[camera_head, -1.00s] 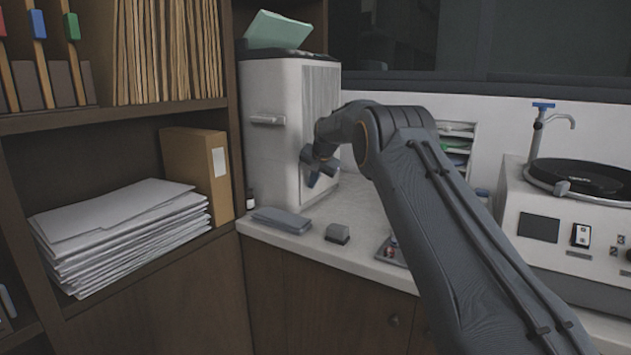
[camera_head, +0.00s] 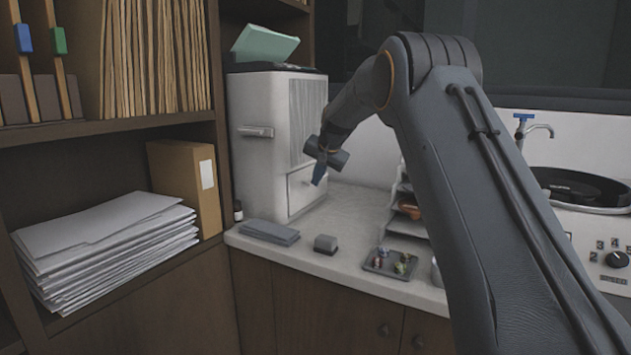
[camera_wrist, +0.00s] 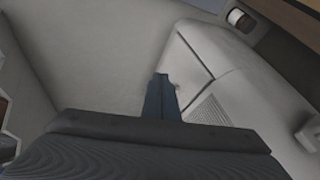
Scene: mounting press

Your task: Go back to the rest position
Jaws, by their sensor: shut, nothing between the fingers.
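My gripper (camera_head: 319,174) hangs at the end of my bent arm, in front of the lower part of the white cabinet-like machine (camera_head: 262,150). Its blue fingers are shut with nothing between them. In the wrist view the shut fingers (camera_wrist: 161,98) point at the pale counter, with the white machine's side (camera_wrist: 215,75) to their right. My arm hides part of the counter and the wall behind it.
A grey flat stack (camera_head: 270,232), a small grey block (camera_head: 326,244) and a tray with small coloured pieces (camera_head: 390,263) lie along the counter's front. A tiered rack (camera_head: 402,195) stands behind. The mounting press (camera_head: 590,225) is at right. Shelves with papers (camera_head: 105,240) fill the left.

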